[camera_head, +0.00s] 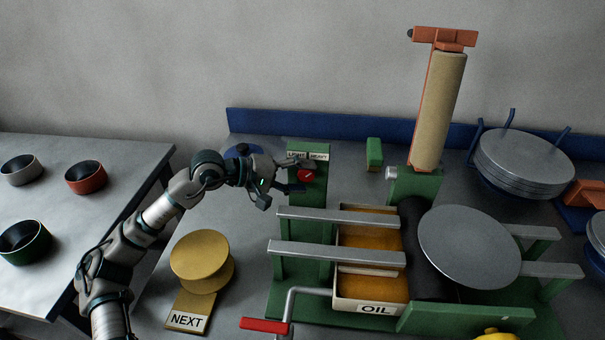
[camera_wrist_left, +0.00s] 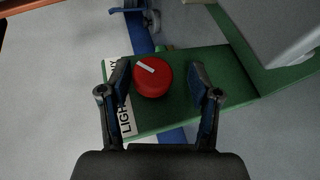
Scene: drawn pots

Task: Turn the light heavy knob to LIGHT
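The red knob (camera_head: 306,175) sits on a green panel (camera_head: 318,196) below a white label (camera_head: 308,155) that reads LIGHT and HEAVY. In the left wrist view the knob (camera_wrist_left: 152,77) is round with a white pointer bar on its top. My left gripper (camera_head: 292,175) is at the panel; in the left wrist view its two fingers (camera_wrist_left: 160,85) stand apart, one on each side of the knob, with visible gaps. The label (camera_wrist_left: 124,100) is partly covered by one finger. My right gripper is in neither view.
A gold round pedal (camera_head: 201,258) with a NEXT sign stands at the front left. Grey rails (camera_head: 340,216) and an OIL tray (camera_head: 372,306) lie right of the panel. A beige roller (camera_head: 440,110) stands behind. A side table (camera_head: 90,180) holds several bowls.

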